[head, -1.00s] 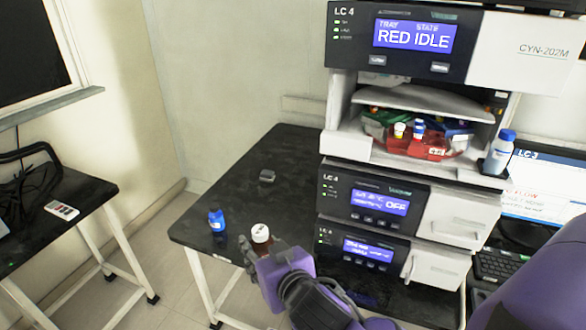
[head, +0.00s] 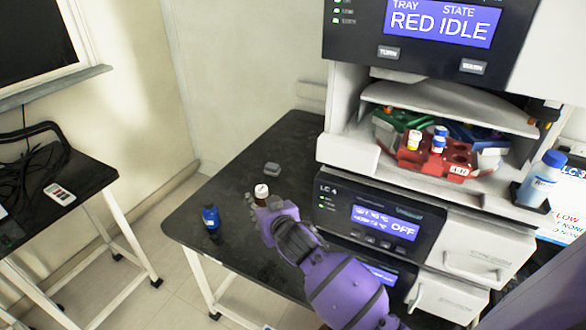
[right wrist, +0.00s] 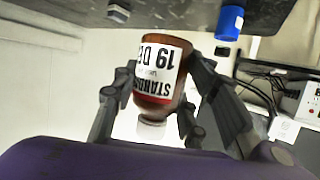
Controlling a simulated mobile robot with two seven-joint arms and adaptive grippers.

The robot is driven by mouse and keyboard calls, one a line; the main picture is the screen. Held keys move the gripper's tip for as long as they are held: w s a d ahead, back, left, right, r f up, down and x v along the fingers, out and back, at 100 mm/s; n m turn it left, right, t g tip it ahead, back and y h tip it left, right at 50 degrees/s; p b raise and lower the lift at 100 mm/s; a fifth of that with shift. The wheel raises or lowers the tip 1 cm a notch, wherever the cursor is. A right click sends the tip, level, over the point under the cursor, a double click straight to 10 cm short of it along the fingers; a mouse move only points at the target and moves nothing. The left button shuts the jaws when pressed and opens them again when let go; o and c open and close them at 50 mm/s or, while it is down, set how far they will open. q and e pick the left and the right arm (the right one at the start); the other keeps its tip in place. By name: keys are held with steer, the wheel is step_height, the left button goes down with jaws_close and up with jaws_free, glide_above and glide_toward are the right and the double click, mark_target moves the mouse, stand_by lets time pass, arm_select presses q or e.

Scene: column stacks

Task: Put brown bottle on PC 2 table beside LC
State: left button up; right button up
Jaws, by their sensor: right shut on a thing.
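The brown bottle (head: 262,200) has a white cap and stands upright by the black table (head: 225,165), left of the LC 4 stack (head: 335,205). My right gripper (head: 257,207) is shut around its body. In the right wrist view the bottle (right wrist: 160,88) shows upside down, with a white label, between the fingers of the gripper (right wrist: 158,95). Its base is close to the table (right wrist: 130,12); I cannot tell whether they touch. My left gripper is not in view.
A blue bottle (head: 211,218) stands near the table's left edge, left of the brown bottle. A small grey object (head: 272,169) lies behind. The LC 4 tray holds coloured racks (head: 437,158). A white bottle with a blue cap (head: 541,180) is at right. The table's back left is bare.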

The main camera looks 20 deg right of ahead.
mark_target(261, 201)
steer(key=w+f, duration=0.1)
steer(key=f, duration=0.1)
steer(key=w+f, duration=0.1)
steer(key=f, duration=0.2)
steer(key=w+f, duration=0.2)
steer(key=shift+d+f+b, duration=0.25)
steer(key=shift+f+b, duration=0.05)
steer(key=shift+f, duration=0.1)
steer(key=shift+f+b, duration=0.45)
steer(key=shift+f, duration=2.05)
steer(key=o, duration=1.3)
steer(key=v, duration=0.6)
steer(key=p+v, duration=0.1)
steer(key=v, duration=0.5)
steer(key=shift+r, duration=0.25)
